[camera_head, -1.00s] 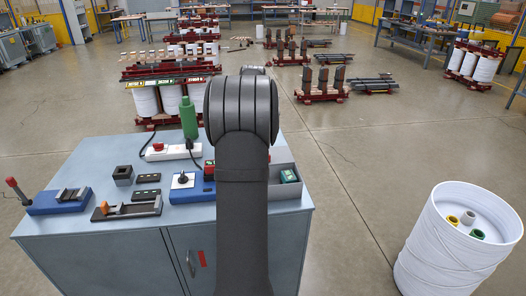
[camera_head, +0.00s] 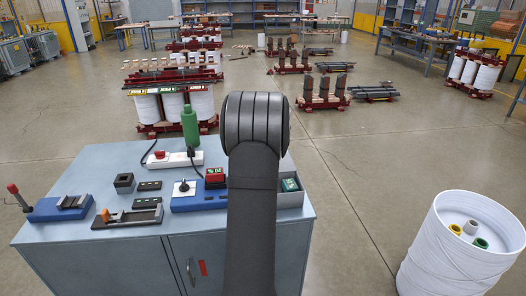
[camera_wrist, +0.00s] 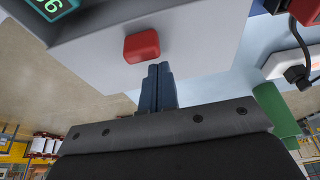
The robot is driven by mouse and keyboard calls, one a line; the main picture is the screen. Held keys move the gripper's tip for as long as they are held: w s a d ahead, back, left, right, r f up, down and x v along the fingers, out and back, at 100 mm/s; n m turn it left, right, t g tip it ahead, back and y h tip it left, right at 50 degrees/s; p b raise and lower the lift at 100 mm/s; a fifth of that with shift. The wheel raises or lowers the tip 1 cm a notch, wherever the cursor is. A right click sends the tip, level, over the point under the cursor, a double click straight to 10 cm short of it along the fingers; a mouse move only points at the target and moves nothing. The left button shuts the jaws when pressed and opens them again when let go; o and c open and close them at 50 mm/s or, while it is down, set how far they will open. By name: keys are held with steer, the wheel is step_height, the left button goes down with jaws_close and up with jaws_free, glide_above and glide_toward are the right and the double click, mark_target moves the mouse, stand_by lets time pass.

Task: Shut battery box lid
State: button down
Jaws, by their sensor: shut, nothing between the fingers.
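I cannot tell for sure which thing is the battery box or its lid. A black tray-like holder with an orange piece (camera_head: 128,216) lies near the bench's front edge. A small dark open-topped box (camera_head: 124,182) stands behind it. My gripper is hidden behind my arm in the head view. In the wrist view my gripper (camera_wrist: 157,68) is shut and empty, its dark blue fingertips together. They point at a red block (camera_wrist: 142,46) on a light grey surface, just beyond the tips; I cannot tell whether they touch it.
A blue unit with a red-handled lever (camera_head: 58,207) stands at bench left. A blue unit with a white dial (camera_head: 184,193) and a red box (camera_head: 215,178) stand mid-bench. A power strip (camera_head: 172,159) and green bottle (camera_head: 189,122) stand behind.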

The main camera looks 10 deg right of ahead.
steer(key=shift+s+r, duration=0.1)
steer(key=shift+s, duration=0.5)
steer(key=shift+s, duration=0.1)
steer(key=s, duration=1)
steer(key=shift+s, duration=0.3)
steer(key=shift+w, duration=0.1)
steer(key=w, duration=0.4)
steer(key=v, duration=1)
steer(key=shift+s, duration=0.1)
